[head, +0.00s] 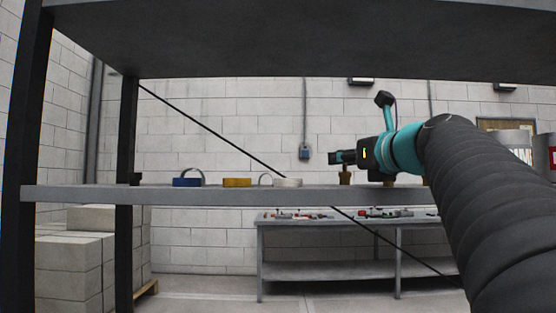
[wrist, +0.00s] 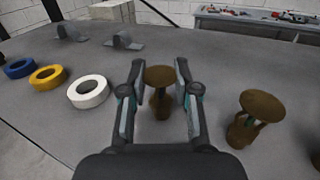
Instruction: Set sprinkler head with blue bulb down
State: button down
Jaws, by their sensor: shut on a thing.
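My gripper (wrist: 158,82) is shut on a brass-brown sprinkler head (wrist: 159,76), which stands upright between the two fingers with its round plate up. Its bulb is hidden, so I cannot tell the colour. In the head view my gripper (head: 343,157) is low over the shelf board (head: 230,195), and the held head (head: 345,178) shows below it, at or very near the board's surface. I cannot tell whether it touches. A second sprinkler head (wrist: 248,118) stands upright to the right of my gripper; its bulb colour is not clear.
Blue (wrist: 18,69), yellow (wrist: 47,77) and white (wrist: 88,91) tape rolls lie to the left. Two grey saddle-shaped pieces (wrist: 124,41) lie farther back. An upper shelf (head: 300,40) hangs overhead. A workbench (head: 330,222) stands behind.

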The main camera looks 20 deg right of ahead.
jog(key=shift+f, duration=0.1)
jog(key=c, duration=0.9)
grip_release()
jog(key=shift+o, duration=0.2)
